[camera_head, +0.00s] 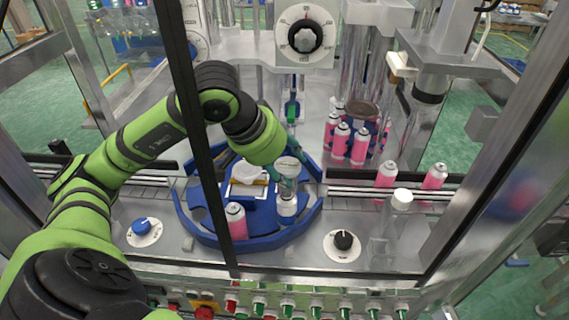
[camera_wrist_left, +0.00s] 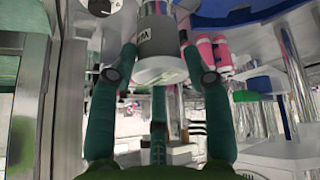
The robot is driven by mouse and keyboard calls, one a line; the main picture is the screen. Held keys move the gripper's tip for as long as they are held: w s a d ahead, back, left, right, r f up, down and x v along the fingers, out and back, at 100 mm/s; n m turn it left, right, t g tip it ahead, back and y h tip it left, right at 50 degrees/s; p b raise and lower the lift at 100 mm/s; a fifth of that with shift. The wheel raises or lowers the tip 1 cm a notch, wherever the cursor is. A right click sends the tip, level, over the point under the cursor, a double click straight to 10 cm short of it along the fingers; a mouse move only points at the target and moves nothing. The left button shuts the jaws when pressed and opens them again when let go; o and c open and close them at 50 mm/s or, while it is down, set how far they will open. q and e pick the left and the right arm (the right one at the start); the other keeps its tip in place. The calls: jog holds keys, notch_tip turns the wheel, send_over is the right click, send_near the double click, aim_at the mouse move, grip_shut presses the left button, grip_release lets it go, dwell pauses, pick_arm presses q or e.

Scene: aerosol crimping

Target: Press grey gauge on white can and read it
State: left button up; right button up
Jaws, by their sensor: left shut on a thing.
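My left gripper (camera_head: 286,174) is shut on the grey gauge (camera_head: 288,164), whose pale round end faces up. No reading can be made out on the gauge. My right gripper is not in view.
A pink can (camera_head: 236,221) stands on the blue turntable (camera_head: 211,238). Several pink cans (camera_head: 340,142) stand behind right, and others on the conveyor (camera_head: 352,190). A clear bottle (camera_head: 384,240) with a white cap stands at front right. A metal frame post (camera_head: 196,130) crosses before my arm.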

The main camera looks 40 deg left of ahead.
aim_at(293, 162)
pick_arm(q)
jog(key=shift+f+b, duration=0.95)
jog(key=shift+b, duration=0.25)
dwell(0.7)
jog(key=shift+r, duration=0.1)
jog(key=shift+r+p, duration=1.85)
jog(key=shift+r, duration=0.6)
jog(key=shift+s+a+f+b, duration=0.15)
jog(key=shift+f+b, duration=0.05)
jog(key=shift+b, duration=0.2)
jog(key=s+a+b, duration=0.2)
jog(key=s+b, duration=0.6)
jog(key=s+a+b, duration=0.3)
jog(key=s+b, duration=0.4)
jog(key=b, duration=0.2)
jog(key=shift+s+a+r, duration=0.15)
jog(key=shift+s+a, duration=0.15)
jog(key=shift+s, duration=0.05)
